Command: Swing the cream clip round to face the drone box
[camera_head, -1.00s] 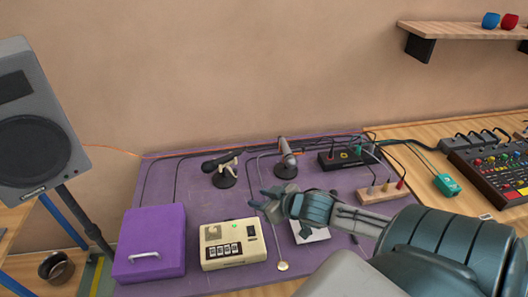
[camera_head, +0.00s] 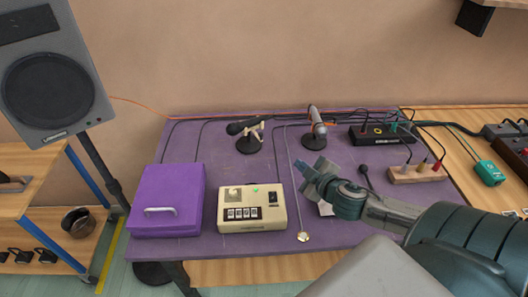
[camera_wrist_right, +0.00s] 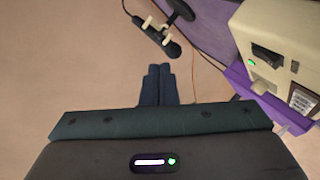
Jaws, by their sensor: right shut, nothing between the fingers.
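The cream clip (camera_head: 256,134) sits on a round black base (camera_head: 249,146) towards the back of the purple mat and holds a dark microphone (camera_head: 240,127), whose head points left. The clip also shows at the top of the right wrist view (camera_wrist_right: 167,38). My right gripper (camera_head: 309,168) is in front and to the right of the clip, apart from it. Its fingers (camera_wrist_right: 155,84) are shut and empty. I cannot tell for certain which box is the drone box. My left gripper is out of view.
A second, grey microphone (camera_head: 317,124) stands right of the clip. A cream box with number windows (camera_head: 251,208) and a purple case (camera_head: 167,200) are in front. A wooden socket block (camera_head: 417,173) is at the right. Cables cross the mat.

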